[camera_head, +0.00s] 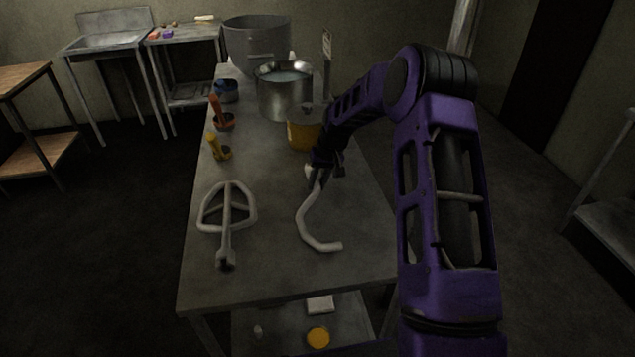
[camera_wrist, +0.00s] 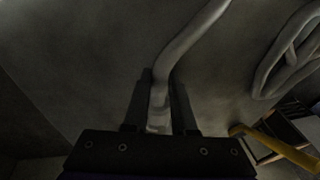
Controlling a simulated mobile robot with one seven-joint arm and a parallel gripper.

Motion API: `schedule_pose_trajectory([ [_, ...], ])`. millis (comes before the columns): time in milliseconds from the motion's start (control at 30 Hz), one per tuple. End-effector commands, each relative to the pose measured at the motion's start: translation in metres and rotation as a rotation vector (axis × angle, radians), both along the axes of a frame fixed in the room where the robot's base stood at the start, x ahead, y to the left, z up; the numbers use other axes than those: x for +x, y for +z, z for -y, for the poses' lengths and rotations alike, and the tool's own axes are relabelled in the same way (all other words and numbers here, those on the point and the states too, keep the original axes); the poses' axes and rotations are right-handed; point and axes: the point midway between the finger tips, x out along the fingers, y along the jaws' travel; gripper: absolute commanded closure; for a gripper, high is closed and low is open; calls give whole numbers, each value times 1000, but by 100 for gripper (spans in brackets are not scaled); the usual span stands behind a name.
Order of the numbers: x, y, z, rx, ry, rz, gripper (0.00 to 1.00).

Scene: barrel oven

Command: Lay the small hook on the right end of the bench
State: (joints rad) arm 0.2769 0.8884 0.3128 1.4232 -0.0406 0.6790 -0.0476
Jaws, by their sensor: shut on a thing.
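The small hook (camera_head: 305,222) is a pale grey curved metal rod over the right side of the bench (camera_head: 270,274). My gripper (camera_head: 318,174) is shut on its far, upper end. In the wrist view the hook (camera_wrist: 188,40) runs up from between the two fingers of my gripper (camera_wrist: 160,105). The hook's curved end points toward the near edge of the bench. I cannot tell whether the hook touches the bench top. My arm hides part of the bench's right edge.
A flat beater (camera_head: 227,215) lies on the left of the bench. Yellow-handled (camera_head: 213,143) and orange-handled (camera_head: 216,104) tools stand behind it. An orange tub (camera_head: 303,135), a steel pot (camera_head: 284,92) and a large bowl (camera_head: 257,42) stand farther back. The near bench top is clear.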

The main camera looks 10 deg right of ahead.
Motion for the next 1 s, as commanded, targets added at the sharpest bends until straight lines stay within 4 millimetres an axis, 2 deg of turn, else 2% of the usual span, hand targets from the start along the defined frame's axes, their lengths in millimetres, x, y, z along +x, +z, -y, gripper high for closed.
schedule_pose_trajectory([
  [433, 0, -13, -1, 1, 0, 0, 100],
  [467, 0, -11, -1, 1, 1, 0, 70],
  [633, 0, -11, 0, 0, 0, 0, 40],
  [1000, -2, -15, 3, -4, -2, -5, 40],
])
